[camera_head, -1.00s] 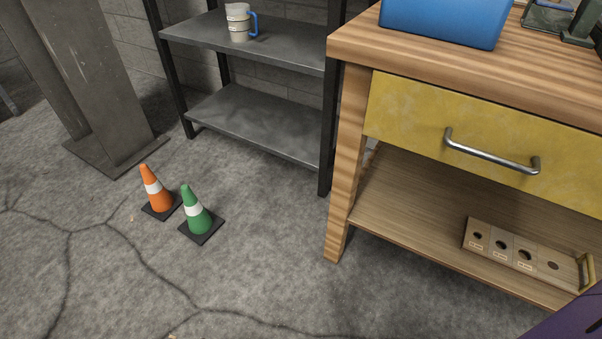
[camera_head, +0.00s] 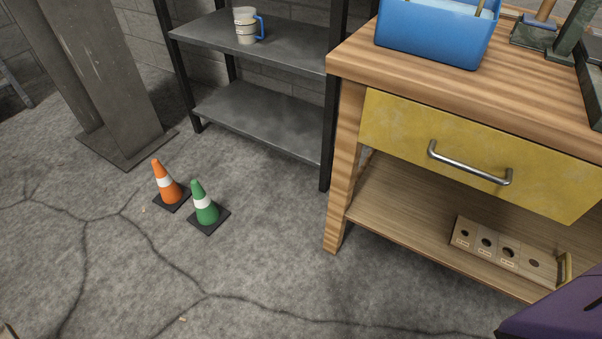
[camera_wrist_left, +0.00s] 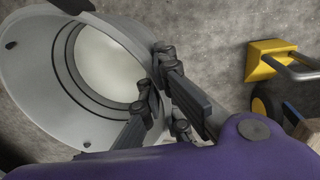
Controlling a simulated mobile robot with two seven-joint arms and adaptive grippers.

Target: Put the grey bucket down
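The grey bucket (camera_wrist_left: 30,62) shows in the left wrist view, large, at the left, with its pale round inside facing the camera. My left gripper (camera_wrist_left: 160,105) is at the bucket's right rim, and its dark fingers look closed about the rim wall. The floor shows behind the bucket, but I cannot tell whether the bucket touches it. Neither the bucket nor my left gripper is in the head view. My right gripper is not in view.
An orange cone (camera_head: 167,185) and a green cone (camera_head: 206,204) stand on cracked concrete before a dark metal shelf (camera_head: 262,118). A wooden workbench (camera_head: 345,150) with a yellow drawer fills the right. A yellow foot with metal bars (camera_wrist_left: 268,58) is right of the bucket.

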